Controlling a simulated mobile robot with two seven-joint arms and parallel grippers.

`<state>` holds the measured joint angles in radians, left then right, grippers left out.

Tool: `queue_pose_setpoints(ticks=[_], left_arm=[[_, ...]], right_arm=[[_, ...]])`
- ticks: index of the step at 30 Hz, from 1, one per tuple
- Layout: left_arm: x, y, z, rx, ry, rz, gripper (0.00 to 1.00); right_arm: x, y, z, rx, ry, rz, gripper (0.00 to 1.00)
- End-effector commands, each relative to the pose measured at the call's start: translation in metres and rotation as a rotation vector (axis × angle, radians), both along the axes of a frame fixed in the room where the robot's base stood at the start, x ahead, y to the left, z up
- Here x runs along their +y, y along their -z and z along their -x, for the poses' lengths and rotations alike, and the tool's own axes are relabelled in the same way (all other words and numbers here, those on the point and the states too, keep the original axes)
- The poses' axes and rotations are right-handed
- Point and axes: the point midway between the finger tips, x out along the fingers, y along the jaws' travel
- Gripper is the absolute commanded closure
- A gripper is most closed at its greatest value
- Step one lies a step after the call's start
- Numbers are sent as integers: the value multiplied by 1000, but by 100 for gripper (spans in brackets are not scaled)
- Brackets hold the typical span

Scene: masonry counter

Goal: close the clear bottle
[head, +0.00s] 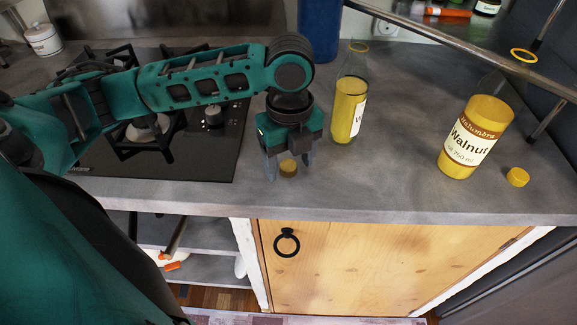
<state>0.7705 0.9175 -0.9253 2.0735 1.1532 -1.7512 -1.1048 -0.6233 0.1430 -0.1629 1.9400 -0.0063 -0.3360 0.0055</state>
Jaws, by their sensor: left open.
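A clear glass bottle (350,95) with yellow contents and a partly visible white label stands upright on the counter, with a yellow ring at its open-looking neck. A small yellow cap (288,169) lies on the counter to its left, near the front edge. My left gripper (290,170) points down with its open fingers on either side of this cap; I cannot tell if they touch it. A second bottle (475,138), labelled Walnut, stands at the right, with a yellow ring at its neck. Another yellow cap (518,177) lies beside it. My right gripper is not in view.
A black gas hob (205,160) lies at the left under my arm. A blue container (320,28) stands behind the clear bottle. A metal rail (470,50) crosses the upper right. The grey counter (400,185) is bare between the two bottles.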

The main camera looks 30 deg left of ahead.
Motion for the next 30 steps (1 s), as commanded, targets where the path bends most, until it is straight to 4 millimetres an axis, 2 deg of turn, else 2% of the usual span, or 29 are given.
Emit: queue_pose_setpoints(ticks=[12,30], left_arm=[[0,4,0,-1,0,0,34],[0,4,0,-1,0,0,92]], right_arm=[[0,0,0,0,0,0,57],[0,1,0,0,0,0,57]])
